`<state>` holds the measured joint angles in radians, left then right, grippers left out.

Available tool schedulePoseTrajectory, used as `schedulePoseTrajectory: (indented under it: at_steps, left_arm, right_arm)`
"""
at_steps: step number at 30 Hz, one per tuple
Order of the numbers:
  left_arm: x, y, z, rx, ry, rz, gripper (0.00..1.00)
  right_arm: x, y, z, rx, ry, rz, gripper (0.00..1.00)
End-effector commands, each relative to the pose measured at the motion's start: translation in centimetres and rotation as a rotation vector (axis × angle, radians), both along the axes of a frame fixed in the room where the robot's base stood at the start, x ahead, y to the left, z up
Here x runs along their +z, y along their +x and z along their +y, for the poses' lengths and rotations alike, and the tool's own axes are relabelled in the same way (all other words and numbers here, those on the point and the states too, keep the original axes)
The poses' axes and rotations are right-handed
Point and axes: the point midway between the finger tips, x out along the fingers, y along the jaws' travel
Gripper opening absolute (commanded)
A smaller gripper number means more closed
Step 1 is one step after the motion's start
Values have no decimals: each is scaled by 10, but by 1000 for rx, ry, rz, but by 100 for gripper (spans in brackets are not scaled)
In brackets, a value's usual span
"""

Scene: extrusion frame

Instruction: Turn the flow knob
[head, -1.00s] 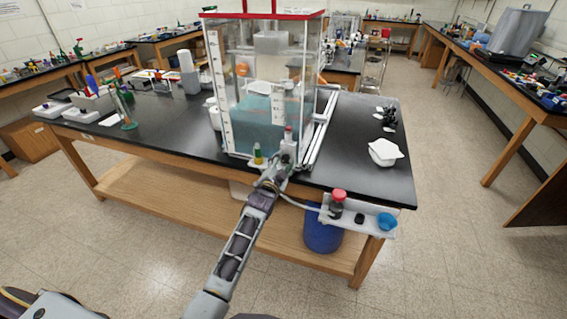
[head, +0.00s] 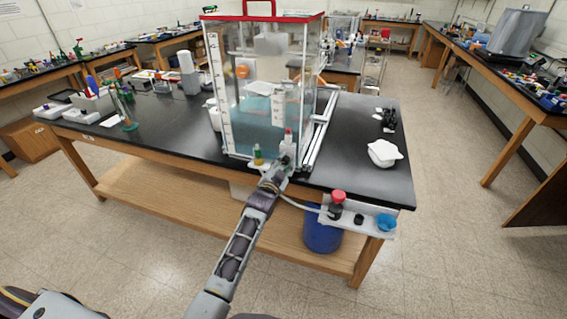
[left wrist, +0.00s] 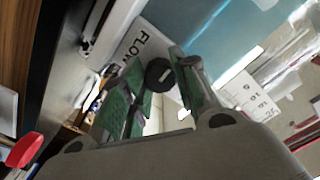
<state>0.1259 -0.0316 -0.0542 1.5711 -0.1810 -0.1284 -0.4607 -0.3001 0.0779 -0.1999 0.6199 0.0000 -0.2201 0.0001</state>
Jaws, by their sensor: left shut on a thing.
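The flow knob (left wrist: 158,73) is a round black knob with a white mark, on a white panel lettered "FLOW" in the left wrist view. My left gripper (left wrist: 153,88) has its green-padded fingers on either side of the knob and is shut on it. In the head view my left gripper (head: 281,166) reaches the low front right corner of the clear, red-lidded tank (head: 218,95) and hides the knob there. My right gripper is not in view.
The tank stands on a black-topped bench (head: 345,140).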

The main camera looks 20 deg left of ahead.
Motion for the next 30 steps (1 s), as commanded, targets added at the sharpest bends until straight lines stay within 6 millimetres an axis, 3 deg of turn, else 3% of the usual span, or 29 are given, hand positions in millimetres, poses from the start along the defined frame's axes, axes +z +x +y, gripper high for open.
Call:
schedulePoseTrajectory:
  at_steps: [9,10,15,30]
  left_arm:
    - [-3,0,0,1,-14,5,5]
    - [-3,0,0,1,-13,5,31]
    - [-2,0,0,1,-13,3,51]
    - [-2,-4,0,0,-12,3,51]
  right_arm:
    - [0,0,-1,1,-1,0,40]
    - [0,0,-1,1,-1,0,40]
    - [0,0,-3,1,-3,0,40]
    - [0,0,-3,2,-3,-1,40]
